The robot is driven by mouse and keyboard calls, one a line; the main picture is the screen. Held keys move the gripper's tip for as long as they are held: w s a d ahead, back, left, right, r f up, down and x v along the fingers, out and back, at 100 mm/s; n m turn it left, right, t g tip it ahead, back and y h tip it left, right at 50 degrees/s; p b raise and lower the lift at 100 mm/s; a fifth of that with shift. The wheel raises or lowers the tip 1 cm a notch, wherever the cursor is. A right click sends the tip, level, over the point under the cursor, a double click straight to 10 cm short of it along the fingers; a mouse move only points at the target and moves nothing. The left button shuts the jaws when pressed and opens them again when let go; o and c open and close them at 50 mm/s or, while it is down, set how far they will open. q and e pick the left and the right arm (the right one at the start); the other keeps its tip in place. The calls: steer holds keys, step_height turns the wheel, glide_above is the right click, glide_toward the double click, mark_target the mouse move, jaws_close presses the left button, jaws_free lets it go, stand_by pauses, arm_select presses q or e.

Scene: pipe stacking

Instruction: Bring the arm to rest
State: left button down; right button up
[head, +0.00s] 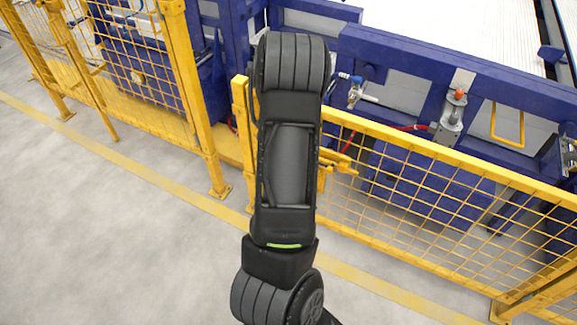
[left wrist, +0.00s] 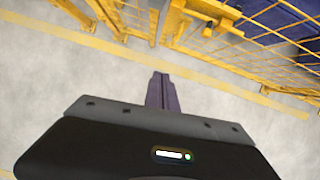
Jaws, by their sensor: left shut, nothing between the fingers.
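My left gripper (left wrist: 161,78) shows in the left wrist view. Its two dark fingers are together, with nothing between them. They point out over the grey floor, towards the yellow fence at the top of that view. In the head view one of my black arms stands up through the middle, and no gripper fingers show there. My right gripper is in neither view. No pipe is visible in either view.
A yellow mesh fence (head: 440,185) runs across the head view behind my arm, with another yellow fence panel (head: 130,100) at the left. Blue machinery (head: 425,75) stands behind it. The grey floor (head: 100,230) at the lower left is clear, crossed by a yellow line.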

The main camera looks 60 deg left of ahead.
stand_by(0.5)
arm_select(q)
steer(key=w+d+f+n+h, duration=0.1)
steer(key=w+d+f+n, duration=0.2)
steer(key=d+n, duration=0.5)
steer(key=w+d+f+n+t+h, duration=0.1)
steer(key=w+d+f+n, duration=0.2)
steer(key=d+n, duration=0.5)
steer(key=w+d+f+n+h, duration=0.1)
steer(key=w+d+f+n, duration=0.2)
steer(key=d+n, duration=0.5)
steer(key=s+d+f+n+g+h, duration=0.1)
steer(key=s+d, duration=0.3)
steer(key=d, duration=0.6)
steer(key=s+d+f+n+g+h, duration=0.1)
steer(key=s+d+n, duration=0.2)
steer(key=d, duration=0.6)
steer(key=s+d+f+n+g+h, duration=0.1)
steer(key=s+d, duration=0.3)
steer(key=d, duration=0.6)
steer(key=shift+s+d+n+g+h, duration=0.35)
steer(key=shift+n+g+h, duration=0.05)
steer(key=shift+g, duration=0.1)
steer(key=shift+a, duration=0.1)
